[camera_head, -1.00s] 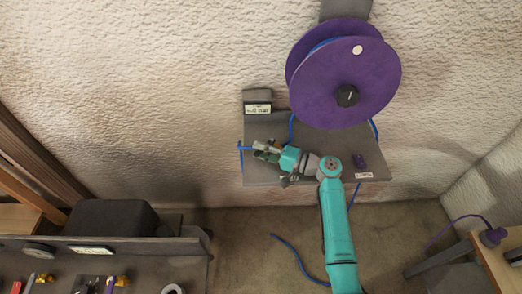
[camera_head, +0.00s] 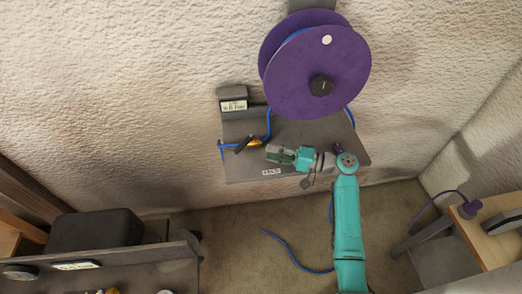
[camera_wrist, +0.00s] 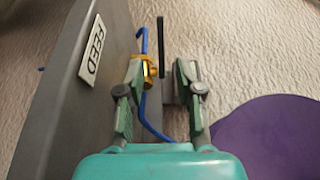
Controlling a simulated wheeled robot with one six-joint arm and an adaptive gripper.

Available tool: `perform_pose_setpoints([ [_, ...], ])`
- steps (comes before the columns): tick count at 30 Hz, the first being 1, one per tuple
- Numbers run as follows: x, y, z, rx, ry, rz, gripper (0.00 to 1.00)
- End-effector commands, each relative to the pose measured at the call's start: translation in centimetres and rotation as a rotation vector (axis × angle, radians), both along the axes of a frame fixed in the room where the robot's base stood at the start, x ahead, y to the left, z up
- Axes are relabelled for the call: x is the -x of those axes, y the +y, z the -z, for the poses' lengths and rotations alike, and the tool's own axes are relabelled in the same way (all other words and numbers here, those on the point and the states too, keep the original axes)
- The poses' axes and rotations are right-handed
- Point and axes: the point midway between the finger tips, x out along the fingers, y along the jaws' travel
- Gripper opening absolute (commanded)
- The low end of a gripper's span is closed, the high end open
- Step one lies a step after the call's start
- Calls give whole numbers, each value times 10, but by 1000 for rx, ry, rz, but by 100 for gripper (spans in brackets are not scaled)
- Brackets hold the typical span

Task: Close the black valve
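The black valve has a flat black lever (camera_head: 242,145) on a small brass body (camera_head: 254,143), set in a blue hose above the grey shelf. In the head view the lever lies at a slant. My gripper (camera_head: 269,153) is just right of and below the brass body. In the wrist view my gripper (camera_wrist: 161,75) is open, a finger on each side. The black lever (camera_wrist: 161,45) shows edge-on beyond the gap between the fingers, with the brass body (camera_wrist: 152,68) close to the left fingertip. I cannot tell whether they touch.
The grey shelf (camera_head: 240,170) carries a FEED label (camera_wrist: 91,50). A large purple reel (camera_head: 320,70) hangs above it. A labelled grey block (camera_head: 233,95) is on the wall side. A blue hose (camera_head: 290,250) trails on the floor. A dark bench stands lower left.

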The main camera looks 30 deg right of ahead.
Motion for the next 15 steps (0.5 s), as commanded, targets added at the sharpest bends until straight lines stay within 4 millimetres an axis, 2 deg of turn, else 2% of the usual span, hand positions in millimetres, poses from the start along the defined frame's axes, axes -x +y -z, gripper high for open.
perform_pose_setpoints([
  [6, 6, -7, 0, 0, 0, 0, 35],
  [15, 7, -5, 1, 0, 1, 6, 35],
])
